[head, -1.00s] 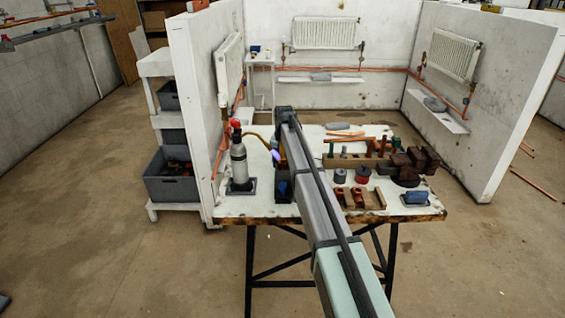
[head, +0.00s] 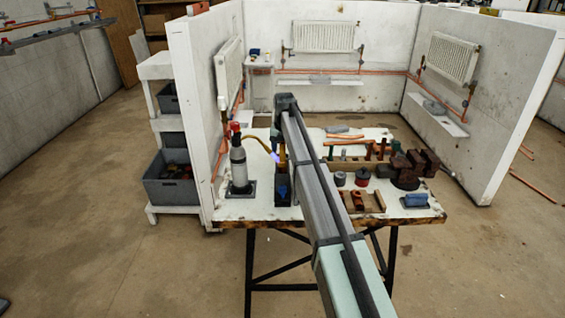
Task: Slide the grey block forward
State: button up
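A small grey block (head: 385,171) lies on the white-topped workbench, right of the red and grey cans and close to the dark brown blocks. My arm reaches from the bottom of the head view over the bench, and its wrist end is above the bench's left-middle part. My gripper's fingertips are hidden behind or below my arm, so I cannot see whether they are open or hold anything. The grey block is well to the right of my wrist, with bench items between.
A grey gas bottle (head: 238,165) with a red top stands at the bench's left, its yellow hose running to a torch beside my arm. Wooden racks (head: 362,201), small cans (head: 362,176) and a blue block (head: 415,200) crowd the right. White partitions (head: 480,100) enclose the back.

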notch_tip(320, 180, up, 8)
dwell(0.4)
jog(key=shift+d, duration=0.1)
